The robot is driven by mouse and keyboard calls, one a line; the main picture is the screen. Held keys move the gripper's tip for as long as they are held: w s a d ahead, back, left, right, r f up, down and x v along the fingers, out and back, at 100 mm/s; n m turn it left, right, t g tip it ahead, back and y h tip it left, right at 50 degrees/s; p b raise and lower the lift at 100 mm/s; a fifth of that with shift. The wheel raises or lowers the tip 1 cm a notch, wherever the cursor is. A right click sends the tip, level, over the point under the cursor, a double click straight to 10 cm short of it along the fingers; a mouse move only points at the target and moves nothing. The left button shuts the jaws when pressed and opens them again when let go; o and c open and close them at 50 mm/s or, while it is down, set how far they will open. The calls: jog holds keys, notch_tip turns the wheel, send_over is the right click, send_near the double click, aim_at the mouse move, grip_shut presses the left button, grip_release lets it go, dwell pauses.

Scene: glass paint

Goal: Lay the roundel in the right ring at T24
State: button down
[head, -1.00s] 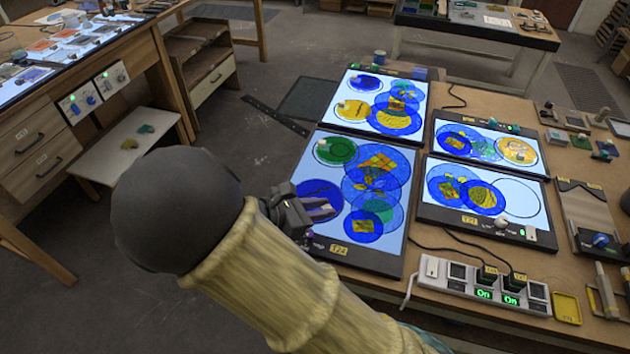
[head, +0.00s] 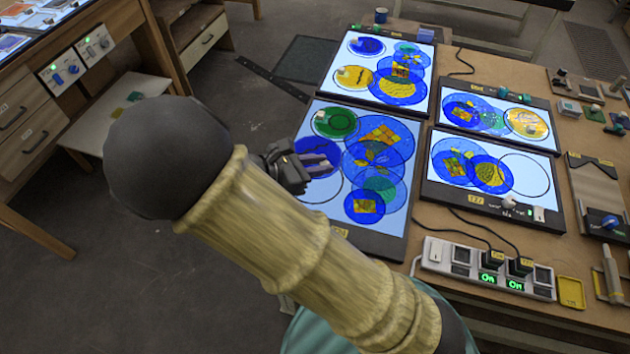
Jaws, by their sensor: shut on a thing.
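The light panel labelled T24 in the earlier frame (head: 378,239) is the front left one of several lit panels. My gripper (head: 326,163) is over its left side, shut on a blue roundel (head: 318,150), which shows around the fingers. The fingers and wrist hide part of the roundel, and its height above the panel is hard to judge. A black ring outline (head: 322,201) below the gripper shows pale panel inside it. On the right of T24, large blue discs (head: 362,165) overlap, with yellow patterned pieces among them. I cannot tell the right ring's outline apart there.
A green roundel (head: 335,123) lies in a ring at T24's upper left. Panel T27 (head: 520,175) to the right has an empty ring. A power strip (head: 485,268) with cables and a yellow tray (head: 571,292) are at the front right of the bench.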

send_over(317, 195)
notch_tip(317, 195, down, 5)
jog(key=shift+r, duration=0.1)
jog(key=shift+f, duration=2.15)
jog(key=c, duration=1.3)
grip_release()
jog(key=b+v, duration=0.1)
jog(key=v, duration=1.1)
jog(key=shift+s, duration=0.1)
